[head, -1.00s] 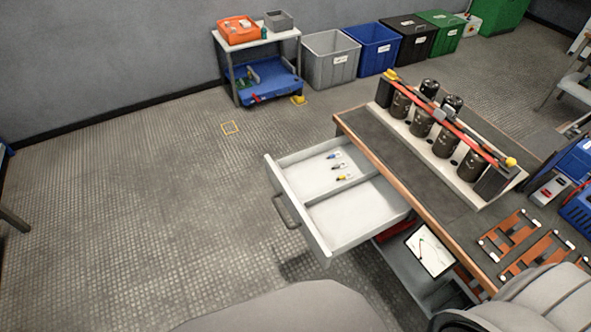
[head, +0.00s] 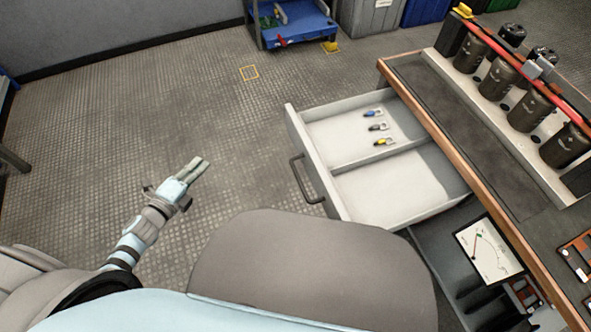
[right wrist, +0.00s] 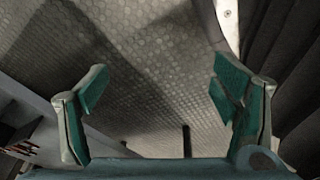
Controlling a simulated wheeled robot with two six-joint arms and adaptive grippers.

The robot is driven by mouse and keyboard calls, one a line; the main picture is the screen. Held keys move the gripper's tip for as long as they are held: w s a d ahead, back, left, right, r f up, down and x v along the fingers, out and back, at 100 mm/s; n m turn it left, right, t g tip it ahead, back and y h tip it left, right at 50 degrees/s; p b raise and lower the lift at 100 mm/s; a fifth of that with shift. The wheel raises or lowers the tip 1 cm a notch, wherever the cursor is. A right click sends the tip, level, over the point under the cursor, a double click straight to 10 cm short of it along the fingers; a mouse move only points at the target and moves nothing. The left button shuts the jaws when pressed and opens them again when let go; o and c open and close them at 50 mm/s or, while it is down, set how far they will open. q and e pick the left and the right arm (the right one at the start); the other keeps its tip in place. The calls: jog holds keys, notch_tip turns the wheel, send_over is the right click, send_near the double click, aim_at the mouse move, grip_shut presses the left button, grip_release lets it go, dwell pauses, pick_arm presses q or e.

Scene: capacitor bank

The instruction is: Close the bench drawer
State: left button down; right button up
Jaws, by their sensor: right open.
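The bench drawer (head: 318,182) is white and stands pulled far out from the left side of the workbench (head: 477,148) in the head view. Its grey handle (head: 305,180) is on the front panel, facing left. My left gripper (head: 199,164) is over the open floor, left of the handle and apart from it. Its fingers look close together, but I cannot tell if they are shut. My right gripper (right wrist: 165,85) shows in the right wrist view with its fingers spread and nothing between them. The drawer handle is not clearly seen there.
Small lugs with blue, dark and yellow sleeves (head: 380,142) lie in the drawer's far compartment. Below it is an open shelf with a meter (head: 488,252). A capacitor bank (head: 500,78) stands on the bench. The floor (head: 110,150) left of the drawer is clear.

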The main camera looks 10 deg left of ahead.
pick_arm(q)
jog(key=w+d+r+m+h+b, duration=0.2)
jog(key=d+r+m+h+b, duration=0.3)
jog(key=m, duration=0.6)
pick_arm(e)
jog(key=w+f+b, duration=0.1)
jog(key=w+f, duration=0.3)
jog(key=f, duration=0.4)
pick_arm(q)
jog(key=m+g+h+b, duration=0.1)
jog(key=m+g+h, duration=0.55)
jog(key=m, duration=0.75)
send_near(305, 146)
jog(key=shift+t+h, duration=0.35)
jog(key=shift+t, duration=0.1)
jog(key=x, duration=0.3)
jog(key=f+b+x, duration=0.1)
jog(key=x, duration=0.2)
jog(key=shift+f+b, duration=0.15)
jog(key=shift+b, duration=0.15)
jog(key=shift+w+d, duration=0.25)
jog(key=shift+d, duration=0.2)
pick_arm(e)
jog(key=shift+t, duration=0.4)
jog(key=w+r, duration=0.1)
jog(key=w+a+r, duration=0.1)
jog(key=r, duration=0.1)
jog(key=shift+w+a+r, duration=0.15)
jog(key=shift+w, duration=0.25)
